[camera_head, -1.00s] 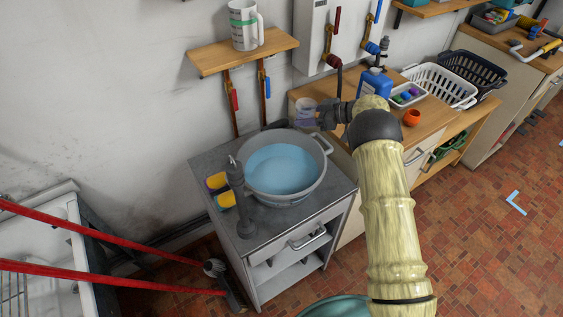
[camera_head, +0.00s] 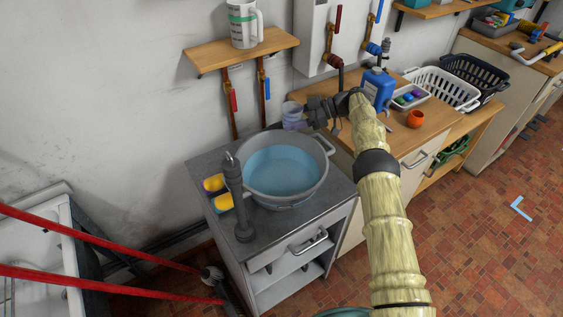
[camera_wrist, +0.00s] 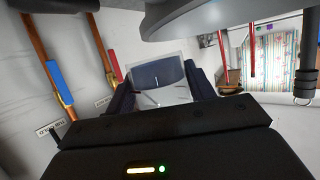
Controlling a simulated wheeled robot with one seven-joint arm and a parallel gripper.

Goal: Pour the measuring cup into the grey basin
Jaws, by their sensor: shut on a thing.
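The measuring cup (camera_head: 291,112) is a small clear cup with a purplish tint low down. My gripper (camera_head: 308,112) is shut on it from the right, above the far right rim of the basin in the picture. The cup looks about upright; any slight tilt is too small to tell. In the wrist view the cup (camera_wrist: 157,74) sits between my two dark fingers (camera_wrist: 162,92). The grey basin (camera_head: 318,178) stands on the grey cabinet and holds bluish water. Part of its grey rim shows in the wrist view (camera_wrist: 205,14).
A dark faucet column (camera_head: 236,200) and yellow sponges (camera_head: 217,192) stand left of the basin. A shelf (camera_head: 240,52) with a white jug (camera_head: 243,24) hangs above. A blue canister (camera_head: 377,88), an orange cup (camera_head: 414,118) and a white basket (camera_head: 443,88) stand right.

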